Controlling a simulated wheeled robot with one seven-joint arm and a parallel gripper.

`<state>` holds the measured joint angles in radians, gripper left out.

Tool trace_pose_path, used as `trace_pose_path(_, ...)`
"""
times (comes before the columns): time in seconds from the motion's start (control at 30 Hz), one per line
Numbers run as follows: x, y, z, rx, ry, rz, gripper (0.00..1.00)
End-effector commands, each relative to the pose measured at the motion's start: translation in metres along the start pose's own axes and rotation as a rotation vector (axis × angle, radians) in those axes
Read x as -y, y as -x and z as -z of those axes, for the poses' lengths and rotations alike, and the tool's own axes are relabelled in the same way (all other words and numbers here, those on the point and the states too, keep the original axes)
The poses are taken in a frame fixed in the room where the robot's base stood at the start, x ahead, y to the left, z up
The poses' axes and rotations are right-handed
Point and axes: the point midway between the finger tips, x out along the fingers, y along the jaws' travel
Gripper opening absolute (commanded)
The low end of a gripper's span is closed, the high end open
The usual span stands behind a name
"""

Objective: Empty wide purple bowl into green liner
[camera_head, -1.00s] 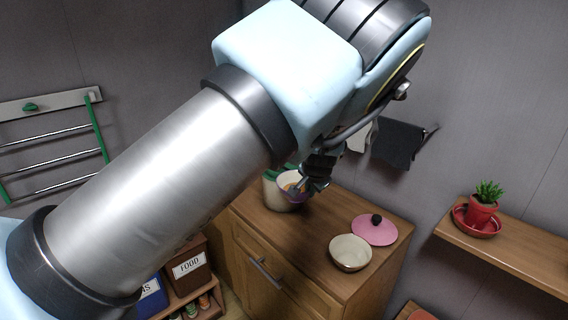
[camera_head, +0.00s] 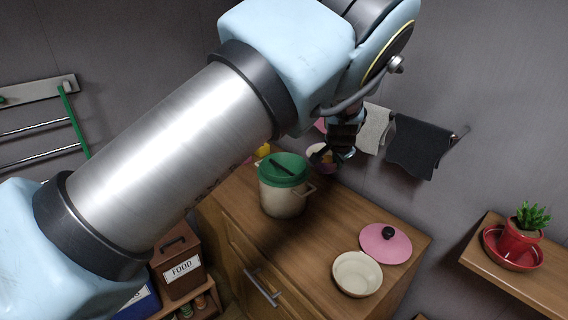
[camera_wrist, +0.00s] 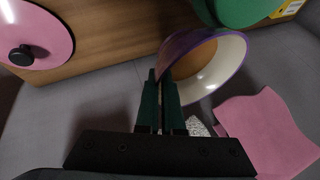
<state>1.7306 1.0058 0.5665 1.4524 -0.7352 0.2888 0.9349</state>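The green liner (camera_head: 292,158) lines the top of a cream pot (camera_head: 283,200) with side handles, standing on the wooden cabinet. A dark elongated item (camera_head: 281,168) lies in the liner. Part of the liner shows at the top right of the wrist view (camera_wrist: 240,10). My gripper (camera_wrist: 163,88) is shut on the rim of the wide purple bowl (camera_wrist: 234,62), which is purple outside and cream inside, and tilted. In the head view, the bowl (camera_head: 325,168) is behind and right of the pot, partly hidden by my gripper. No loose item is clear inside it.
A pink lid (camera_head: 372,244) with a black knob and a cream bowl (camera_head: 357,275) sit on the cabinet's right part. Grey (camera_head: 375,130) and dark (camera_head: 418,147) towels hang on the wall behind. A potted plant (camera_head: 522,235) stands on a shelf at right.

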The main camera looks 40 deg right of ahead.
Motion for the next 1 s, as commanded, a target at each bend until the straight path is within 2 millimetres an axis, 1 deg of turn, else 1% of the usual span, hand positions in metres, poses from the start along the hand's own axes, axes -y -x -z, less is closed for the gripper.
trace_pose_path(0.03,0.004,0.003,0.000,-0.009,0.010,-0.004,0.00)
trace_pose_path(0.63,0.022,0.025,-0.002,-0.113,0.088,-0.068,0.00)
trace_pose_path(0.73,0.026,0.026,-0.007,-0.129,0.111,-0.086,0.00)
trace_pose_path(0.97,0.035,0.036,-0.008,-0.185,0.149,-0.115,0.00)
trace_pose_path(1.0,0.032,0.033,-0.009,-0.188,0.148,-0.119,0.00)
